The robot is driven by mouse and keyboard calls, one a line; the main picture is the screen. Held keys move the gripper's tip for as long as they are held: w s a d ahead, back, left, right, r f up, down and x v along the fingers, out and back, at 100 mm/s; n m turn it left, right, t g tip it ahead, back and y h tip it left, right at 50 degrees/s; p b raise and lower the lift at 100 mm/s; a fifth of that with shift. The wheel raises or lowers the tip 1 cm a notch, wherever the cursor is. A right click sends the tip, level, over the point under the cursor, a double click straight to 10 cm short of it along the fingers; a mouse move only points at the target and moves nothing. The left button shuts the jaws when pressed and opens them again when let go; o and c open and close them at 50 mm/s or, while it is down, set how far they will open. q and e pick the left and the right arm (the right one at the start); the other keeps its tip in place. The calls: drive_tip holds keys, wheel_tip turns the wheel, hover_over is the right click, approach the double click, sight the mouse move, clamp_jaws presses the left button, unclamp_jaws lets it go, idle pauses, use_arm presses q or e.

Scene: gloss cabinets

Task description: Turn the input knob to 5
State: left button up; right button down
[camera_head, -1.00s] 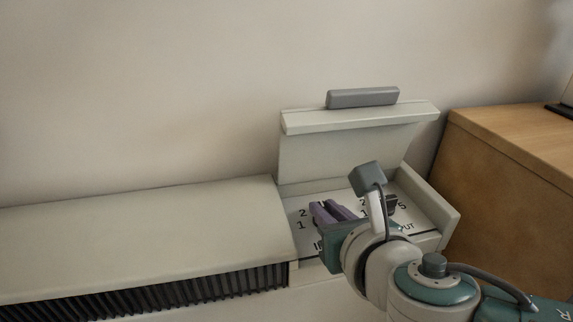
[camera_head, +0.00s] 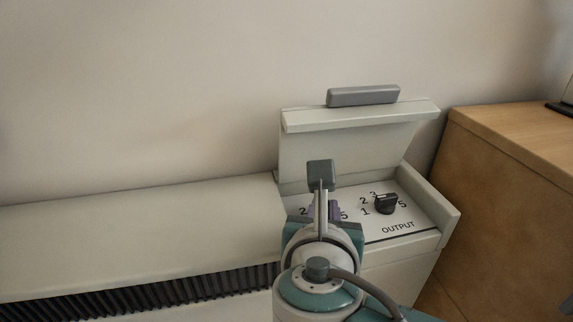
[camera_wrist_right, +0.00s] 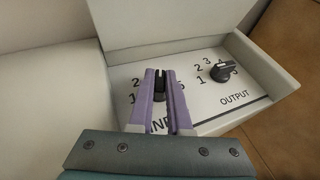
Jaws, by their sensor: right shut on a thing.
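My right gripper (camera_head: 323,208) comes down over the left half of the control panel (camera_wrist_right: 202,113). Its purple fingers, also in the right wrist view (camera_wrist_right: 159,88), are closed on the black input knob (camera_wrist_right: 159,76). Only the upper part of the knob shows between the fingertips. The INPUT label is partly covered by the fingers. In the head view the gripper hides the input knob, with a 2 and a 5 showing on either side. I cannot tell which number the knob points to. My left gripper is not in view.
The black output knob (camera_head: 386,204) sits to the right on the same panel, apart from my gripper. The raised lid (camera_head: 345,150) with its grey handle (camera_head: 363,96) stands behind. A wooden cabinet (camera_head: 510,185) is at the right.

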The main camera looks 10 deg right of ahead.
drive_tip(key=c, duration=0.9)
unclamp_jaws()
drive_tip(key=shift+o, duration=0.2)
drive_tip(key=p+v, duration=0.4)
drive_tip(key=v, duration=0.6)
drive_tip(key=shift+p, duration=0.3)
